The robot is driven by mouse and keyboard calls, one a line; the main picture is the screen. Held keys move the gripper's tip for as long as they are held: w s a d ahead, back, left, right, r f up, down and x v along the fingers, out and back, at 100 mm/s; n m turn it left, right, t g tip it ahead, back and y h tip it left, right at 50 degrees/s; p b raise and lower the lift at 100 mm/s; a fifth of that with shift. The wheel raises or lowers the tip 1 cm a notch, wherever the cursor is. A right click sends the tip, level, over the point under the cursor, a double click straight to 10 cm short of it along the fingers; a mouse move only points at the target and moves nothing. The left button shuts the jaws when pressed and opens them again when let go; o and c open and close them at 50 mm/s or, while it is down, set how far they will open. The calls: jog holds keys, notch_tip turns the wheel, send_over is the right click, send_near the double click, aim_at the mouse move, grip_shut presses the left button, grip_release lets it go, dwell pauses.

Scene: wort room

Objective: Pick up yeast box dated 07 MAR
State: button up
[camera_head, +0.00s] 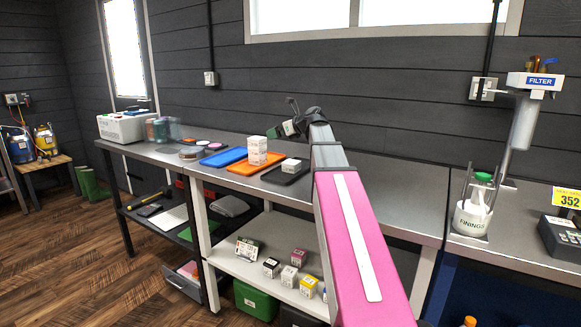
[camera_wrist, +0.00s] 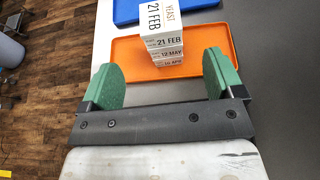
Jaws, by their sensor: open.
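A stack of white yeast boxes (camera_head: 257,151) stands on an orange tray (camera_head: 238,168) on the steel bench. In the wrist view the top box (camera_wrist: 163,18) reads YEAST 21 FEB, and the boxes below read 12 MAY (camera_wrist: 168,53) and what looks like 16 APR (camera_wrist: 170,64). I read 07 MAR on no box. A single white box (camera_head: 291,165) sits on a black tray (camera_head: 283,178) to the right; its date is too small to read. My gripper (camera_wrist: 163,78) is open and empty, with green pads apart. It is above the bench, with the stack ahead between its fingers in the wrist view.
A blue tray (camera_head: 223,157) lies left of the orange one. Several small boxes (camera_head: 289,276) stand on the lower shelf. A white crate (camera_head: 121,126) and jars are at the bench's far left. A FININGS jar (camera_head: 472,218) stands at right. The bench right of my arm is clear.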

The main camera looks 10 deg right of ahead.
jog(key=shift+o, duration=0.4)
send_near(298, 164)
jog(key=shift+w+f, duration=0.1)
jog(key=shift+w, duration=0.4)
jog(key=x, duration=0.5)
jog(key=shift+s+a+x, duration=0.15)
jog(key=shift+x, duration=1.25)
jog(key=shift+s+a+x, duration=0.15)
jog(key=shift+x, duration=1.3)
jog(key=shift+s, duration=0.1)
jog(key=c, duration=1)
